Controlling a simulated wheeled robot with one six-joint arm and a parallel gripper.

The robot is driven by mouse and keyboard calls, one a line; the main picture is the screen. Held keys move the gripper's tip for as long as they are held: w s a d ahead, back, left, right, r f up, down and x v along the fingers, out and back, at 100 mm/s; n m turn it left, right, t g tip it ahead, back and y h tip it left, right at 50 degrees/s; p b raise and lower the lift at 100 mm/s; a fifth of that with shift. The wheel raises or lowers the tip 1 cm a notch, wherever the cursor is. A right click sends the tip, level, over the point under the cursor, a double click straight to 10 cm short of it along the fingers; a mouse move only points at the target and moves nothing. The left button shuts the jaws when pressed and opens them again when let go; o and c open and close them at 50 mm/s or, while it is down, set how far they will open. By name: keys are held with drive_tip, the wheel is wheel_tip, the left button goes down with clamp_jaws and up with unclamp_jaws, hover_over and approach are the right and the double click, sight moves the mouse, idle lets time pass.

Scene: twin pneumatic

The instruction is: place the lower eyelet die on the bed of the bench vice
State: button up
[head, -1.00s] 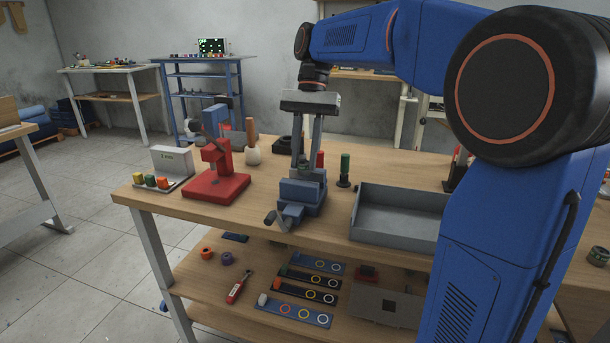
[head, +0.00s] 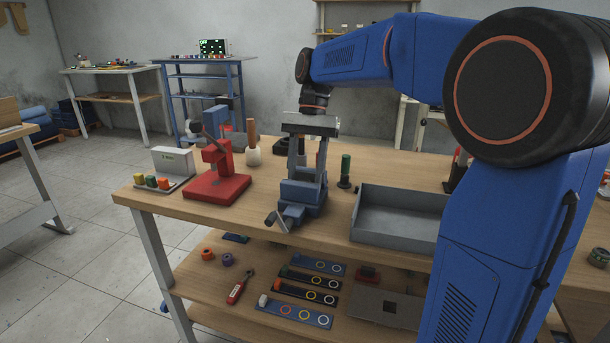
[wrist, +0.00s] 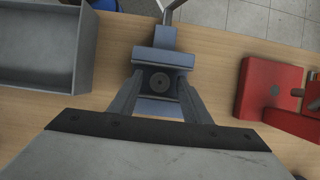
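The bench vice (head: 301,193) is blue-grey and stands on the wooden bench, its handle toward the front edge. It also shows in the wrist view (wrist: 163,59). My gripper (head: 307,178) points straight down over it, its fingertips low at the vice. In the wrist view, the lower eyelet die (wrist: 159,83) is a small dark round piece with a centre hole, on the dark bed between my fingers (wrist: 160,80). A narrow gap seems to show on each side of it, so the fingers look open around it. The die is hidden in the head view.
A red press (head: 217,175) stands left of the vice and a grey open tray (head: 398,240) to its right. A green-topped tool (head: 345,170) stands close by on the right. A grey box with coloured pieces (head: 172,163) is at the far left.

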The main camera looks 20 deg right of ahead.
drive_tip(key=v, duration=1.2)
drive_tip(key=shift+r, duration=0.15)
drive_tip(key=shift+s, duration=0.2)
